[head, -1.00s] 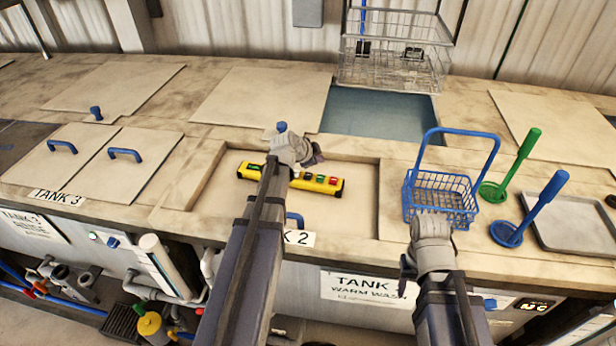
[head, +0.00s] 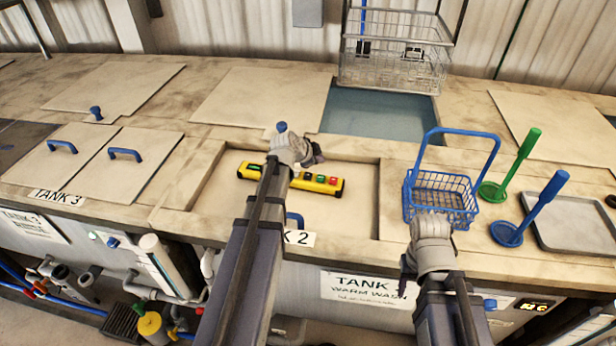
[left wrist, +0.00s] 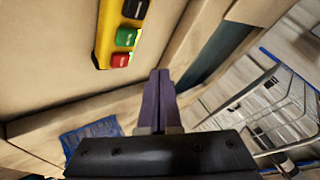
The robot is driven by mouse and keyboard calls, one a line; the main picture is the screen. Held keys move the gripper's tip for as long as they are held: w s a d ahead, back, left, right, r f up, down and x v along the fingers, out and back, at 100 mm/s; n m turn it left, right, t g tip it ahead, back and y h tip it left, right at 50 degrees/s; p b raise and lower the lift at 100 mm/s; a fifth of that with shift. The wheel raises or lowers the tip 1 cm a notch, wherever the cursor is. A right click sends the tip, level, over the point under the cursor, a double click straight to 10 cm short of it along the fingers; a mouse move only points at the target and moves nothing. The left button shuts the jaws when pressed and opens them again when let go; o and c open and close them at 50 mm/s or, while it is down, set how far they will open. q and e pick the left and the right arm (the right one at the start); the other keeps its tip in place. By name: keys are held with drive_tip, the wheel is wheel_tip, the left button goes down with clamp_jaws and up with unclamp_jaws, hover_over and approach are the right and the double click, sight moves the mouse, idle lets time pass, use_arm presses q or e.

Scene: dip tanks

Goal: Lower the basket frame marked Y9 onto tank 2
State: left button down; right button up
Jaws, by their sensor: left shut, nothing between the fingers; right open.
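The wire basket frame (head: 392,62) hangs over an open, water-filled tank (head: 375,115) at the back; no Y9 mark is readable. It also shows at the right of the left wrist view (left wrist: 270,105). A yellow control pendant (head: 328,184) with green, red and black buttons lies in the recess behind the label ending in 2 (head: 299,238); the left wrist view shows its end (left wrist: 108,30). My left gripper (head: 314,154) is shut and empty above the pendant; its fingertips (left wrist: 160,75) are beside the red button, apart from it. My right gripper (head: 432,220) is open by the small blue basket, fingers mostly hidden.
The small blue basket (head: 440,198) with a raised handle stands right of the recess. A green ladle (head: 520,160), a blue ladle (head: 540,208) and a grey tray (head: 580,222) are further right. Lids with blue handles (head: 125,154) cover the left of the counter.

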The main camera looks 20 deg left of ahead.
sight(305, 177)
use_arm(q)
drive_tip(key=a+r+p, duration=0.2)
drive_tip(key=a, duration=0.1)
drive_tip(key=a+r+p, duration=0.1)
drive_tip(key=shift+s+a+r+p, duration=0.2)
drive_tip(key=shift+s+r+p, duration=0.15)
drive_tip(key=shift+r+p, duration=0.05)
drive_tip(key=shift+f, duration=0.15)
wheel_tip(305, 177, down, 9)
drive_tip(key=b, duration=0.8)
drive_tip(key=shift+r+b, duration=0.2)
drive_tip(key=shift+b, duration=0.2)
idle(1.5)
drive_tip(key=shift+f+b, duration=0.4)
